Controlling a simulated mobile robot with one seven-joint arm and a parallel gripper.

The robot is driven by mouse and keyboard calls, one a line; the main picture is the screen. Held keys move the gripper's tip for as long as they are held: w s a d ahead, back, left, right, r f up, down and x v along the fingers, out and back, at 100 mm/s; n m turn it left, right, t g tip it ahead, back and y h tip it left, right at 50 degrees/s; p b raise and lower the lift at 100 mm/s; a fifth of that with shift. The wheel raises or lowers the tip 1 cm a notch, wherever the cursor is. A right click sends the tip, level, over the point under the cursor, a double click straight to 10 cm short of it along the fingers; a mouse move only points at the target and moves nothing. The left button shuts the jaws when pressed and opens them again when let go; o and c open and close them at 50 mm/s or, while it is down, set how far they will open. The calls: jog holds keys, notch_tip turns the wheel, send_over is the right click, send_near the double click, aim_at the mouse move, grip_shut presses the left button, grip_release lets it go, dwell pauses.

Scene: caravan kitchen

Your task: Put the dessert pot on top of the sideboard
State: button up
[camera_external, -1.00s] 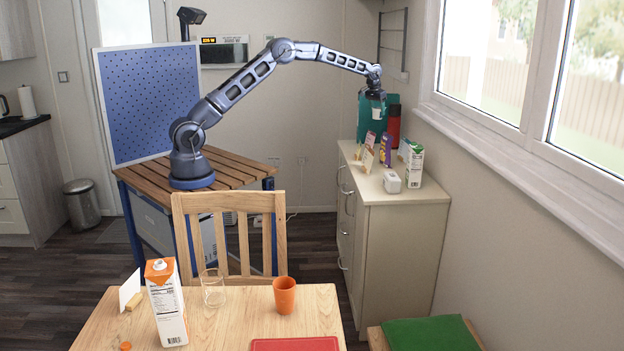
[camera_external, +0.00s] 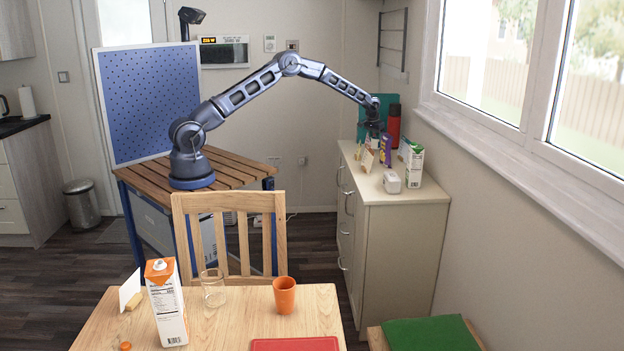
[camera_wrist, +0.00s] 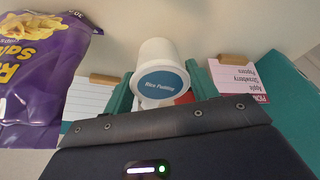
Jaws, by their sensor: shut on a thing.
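The dessert pot (camera_wrist: 157,62) is a white tub with a blue label reading like "Rice Pudding", in the middle of the wrist view. My gripper (camera_wrist: 161,88) is shut on it, with one green finger on each side. In the external view my gripper (camera_external: 374,134) is low over the far part of the sideboard (camera_external: 400,245), among the things there. The pot is hidden in that view behind the gripper and cards. I cannot tell whether it touches the sideboard top.
A purple snack bag (camera_wrist: 42,65) and a card in a wooden holder (camera_wrist: 238,80) flank the pot. A red flask (camera_external: 393,126), a teal board (camera_external: 388,101), a carton (camera_external: 413,163) and a small white box (camera_external: 392,182) crowd the sideboard. Its near end is clear.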

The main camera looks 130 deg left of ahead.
aim_at(376, 146)
jog(key=shift+f, duration=2.15)
jog(key=shift+f, duration=0.15)
jog(key=o, duration=0.7)
jog(key=v, duration=1.1)
jog(key=shift+r, duration=0.3)
jog(key=shift+d+r, duration=0.1)
jog(key=shift+r, duration=0.25)
jog(key=shift+w, duration=0.1)
